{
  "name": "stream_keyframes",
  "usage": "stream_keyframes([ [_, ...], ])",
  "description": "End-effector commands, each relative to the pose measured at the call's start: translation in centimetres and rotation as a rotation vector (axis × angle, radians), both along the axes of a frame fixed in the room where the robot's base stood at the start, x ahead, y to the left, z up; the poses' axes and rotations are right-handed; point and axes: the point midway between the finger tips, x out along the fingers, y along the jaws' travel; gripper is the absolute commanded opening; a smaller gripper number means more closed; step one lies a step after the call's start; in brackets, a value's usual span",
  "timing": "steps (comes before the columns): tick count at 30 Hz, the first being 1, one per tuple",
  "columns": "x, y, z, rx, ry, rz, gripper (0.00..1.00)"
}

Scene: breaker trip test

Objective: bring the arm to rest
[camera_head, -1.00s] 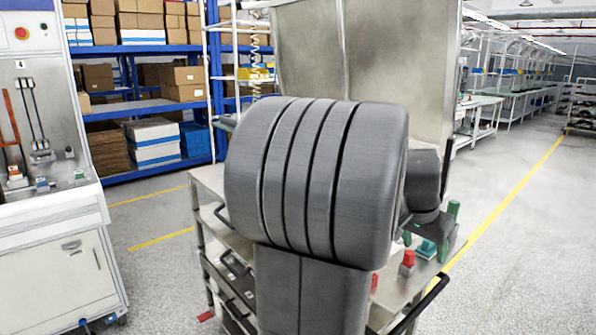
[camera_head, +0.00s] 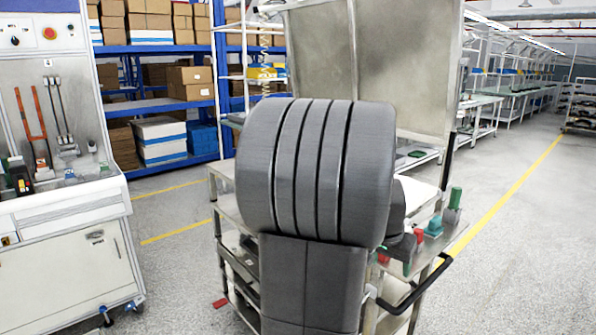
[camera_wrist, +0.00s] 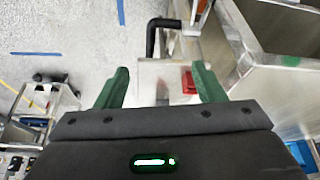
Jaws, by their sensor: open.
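My gripper (camera_wrist: 162,86) is open in the wrist view, with its two green fingers apart. I see nothing clamped between them. A light surface and a red block (camera_wrist: 188,82) lie beyond the fingers; the block appears nearer the right finger, and I cannot tell how far away it is. In the head view my own thick grey arm links fill the middle and stand raised in front of the metal cart.
The metal cart (camera_head: 228,213) has a tall back panel (camera_head: 415,60) and a black handle (camera_head: 420,290). A test bench (camera_head: 65,225) stands left. Floor is clear at the right.

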Motion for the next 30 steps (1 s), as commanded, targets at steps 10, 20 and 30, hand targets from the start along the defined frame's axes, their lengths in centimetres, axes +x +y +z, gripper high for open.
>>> stream_keyframes([
  [10,1.5,3.6,-3.9,-0.002,0.002,0.117,0.63],
  [20,1.8,4.3,-4.6,-0.002,0.001,0.140,0.63],
  [30,1.5,4.6,-4.0,-0.004,-0.003,0.150,0.63],
])
